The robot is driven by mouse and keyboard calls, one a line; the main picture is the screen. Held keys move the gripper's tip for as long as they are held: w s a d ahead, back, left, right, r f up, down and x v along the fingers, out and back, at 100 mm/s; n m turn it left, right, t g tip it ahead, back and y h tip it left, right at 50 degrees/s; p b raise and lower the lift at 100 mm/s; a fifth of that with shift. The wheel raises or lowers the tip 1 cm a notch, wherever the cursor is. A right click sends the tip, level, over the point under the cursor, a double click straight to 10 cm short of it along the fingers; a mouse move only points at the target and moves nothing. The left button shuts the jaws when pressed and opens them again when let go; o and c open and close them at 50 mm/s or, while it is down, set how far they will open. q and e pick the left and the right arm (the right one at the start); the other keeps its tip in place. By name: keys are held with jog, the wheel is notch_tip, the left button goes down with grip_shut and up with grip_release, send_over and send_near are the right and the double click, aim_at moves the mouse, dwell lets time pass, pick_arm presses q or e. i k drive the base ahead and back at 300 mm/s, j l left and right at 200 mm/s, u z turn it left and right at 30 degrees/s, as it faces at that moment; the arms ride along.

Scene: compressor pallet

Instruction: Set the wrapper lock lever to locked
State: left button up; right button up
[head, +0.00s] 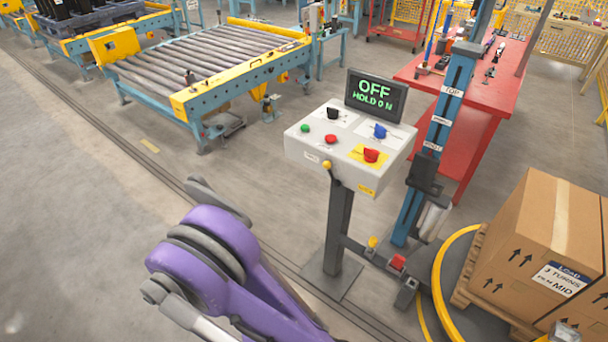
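The wrapper's control box (350,145) stands on a dark post in the middle of the head view. Its screen (376,95) reads "OFF" and "HOLD ON" in green. On top are a black knob (333,113), a blue knob (380,131), a red knob on a yellow plate (371,155), a green button (305,128) and a red button (330,139). A yellow ball-ended knob (327,165) is on the front edge. I cannot tell which is the lock lever, nor read its setting. Neither gripper shows; only a purple arm link of mine is at the lower left.
A wrapper mast (438,145) stands right of the box, with a yellow-rimmed turntable (439,282) below. A labelled carton (537,235) stands on a pallet at right. A roller conveyor (205,70) and red table (480,95) are behind. Floor at left is clear.

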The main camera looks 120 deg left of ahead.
aim_at(336, 184)
jog(key=u, duration=0.9)
jog(key=k+u, duration=0.1)
jog(key=u, duration=1.7)
jog(key=k+u, duration=0.1)
jog(key=u, duration=0.35)
jog(key=j+u, duration=0.1)
jog(key=u, duration=0.35)
jog(key=i+j+z, duration=0.4)
jog(key=j, duration=0.2)
jog(key=i+j+z, duration=0.2)
jog(key=j, duration=0.15)
jog(key=i+j+z, duration=0.2)
jog(key=j, duration=0.2)
jog(key=j+z, duration=0.15)
jog(key=j, duration=0.55)
jog(key=k+j, duration=0.15)
jog(key=j, duration=0.25)
